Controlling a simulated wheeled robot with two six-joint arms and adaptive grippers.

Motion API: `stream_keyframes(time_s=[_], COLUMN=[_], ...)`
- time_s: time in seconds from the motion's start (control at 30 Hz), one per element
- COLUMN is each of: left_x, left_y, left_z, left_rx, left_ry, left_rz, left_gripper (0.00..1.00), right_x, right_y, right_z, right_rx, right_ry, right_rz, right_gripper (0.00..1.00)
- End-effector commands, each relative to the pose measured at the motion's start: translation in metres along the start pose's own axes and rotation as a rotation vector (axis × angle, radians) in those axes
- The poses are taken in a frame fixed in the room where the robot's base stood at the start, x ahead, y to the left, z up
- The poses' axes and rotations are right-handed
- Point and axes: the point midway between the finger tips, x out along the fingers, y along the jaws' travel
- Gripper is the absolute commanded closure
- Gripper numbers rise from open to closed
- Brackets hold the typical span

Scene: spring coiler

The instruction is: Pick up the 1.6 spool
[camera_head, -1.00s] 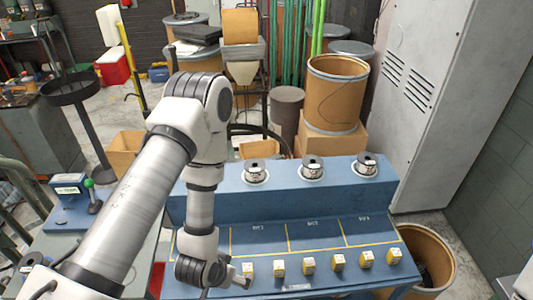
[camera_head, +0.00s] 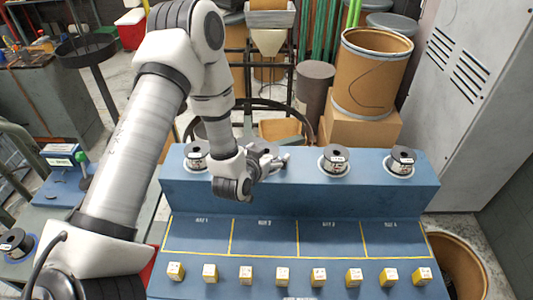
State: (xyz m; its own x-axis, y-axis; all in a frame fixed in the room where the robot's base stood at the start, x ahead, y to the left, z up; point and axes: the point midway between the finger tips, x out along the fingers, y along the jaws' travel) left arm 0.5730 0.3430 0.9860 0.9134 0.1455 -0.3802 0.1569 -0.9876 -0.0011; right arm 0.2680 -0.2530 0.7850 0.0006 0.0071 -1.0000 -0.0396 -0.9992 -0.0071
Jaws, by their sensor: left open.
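Several dark-topped spools with white labels stand in a row on the raised back ledge of the blue bench. One spool (camera_head: 197,152) is at the left, one (camera_head: 335,157) is right of the middle and one (camera_head: 401,159) is at the right. Another spool (camera_head: 262,149) is mostly hidden behind my left gripper (camera_head: 282,163). The labels are too small to read, so I cannot tell which is 1.6. My left gripper is open, its fingers pointing right, close in front of the hidden spool; contact is unclear. My right gripper is not in view.
The blue bench (camera_head: 300,190) has yellow-lined bays (camera_head: 265,238) and a row of small yellow-and-white blocks (camera_head: 283,272) in front. Another spool (camera_head: 14,243) lies at far left. A cardboard drum (camera_head: 370,75) and grey cabinet (camera_head: 470,110) stand behind.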

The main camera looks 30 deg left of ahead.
Motion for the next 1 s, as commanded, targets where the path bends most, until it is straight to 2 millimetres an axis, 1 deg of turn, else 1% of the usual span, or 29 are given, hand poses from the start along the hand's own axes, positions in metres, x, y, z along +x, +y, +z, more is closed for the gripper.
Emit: stream_keyframes(time_s=[0.1, 0.23, 0.27, 0.3, 0.37, 0.4, 0.5, 0.83, 1.0], left_x=[0.007, 0.007, 0.007, 0.007, 0.007, 0.007, 0.007, 0.007, 0.003], left_y=[0.0, 0.0, 0.0, 0.0, 0.0, 0.0, 0.0, 0.0, 0.0], left_z=[0.001, 0.001, 0.001, 0.001, 0.001, 0.001, 0.001, 0.001, -0.009], left_rx=[-0.001, -0.002, -0.002, -0.002, -0.002, -0.001, -0.001, -0.001, -0.001], left_ry=[-0.002, -0.002, -0.002, -0.002, -0.002, -0.002, -0.003, -0.003, -0.001], left_rz=[0.0, 0.0, 0.0, 0.0, 0.0, 0.0, 0.0, 0.0, 0.0], left_gripper=[0.01, 0.01, 0.05, 0.19, 0.4, 0.55, 0.85, 0.86, 0.86], right_x=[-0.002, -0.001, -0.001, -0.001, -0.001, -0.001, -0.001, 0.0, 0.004], right_y=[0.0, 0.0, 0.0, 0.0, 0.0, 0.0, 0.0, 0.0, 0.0], right_z=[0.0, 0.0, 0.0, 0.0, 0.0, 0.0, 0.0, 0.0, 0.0], right_rx=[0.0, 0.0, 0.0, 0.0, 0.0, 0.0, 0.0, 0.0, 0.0], right_ry=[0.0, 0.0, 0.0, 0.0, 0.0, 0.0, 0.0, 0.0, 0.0], right_rz=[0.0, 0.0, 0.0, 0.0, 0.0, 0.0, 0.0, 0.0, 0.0], right_gripper=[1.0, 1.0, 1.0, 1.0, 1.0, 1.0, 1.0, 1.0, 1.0])
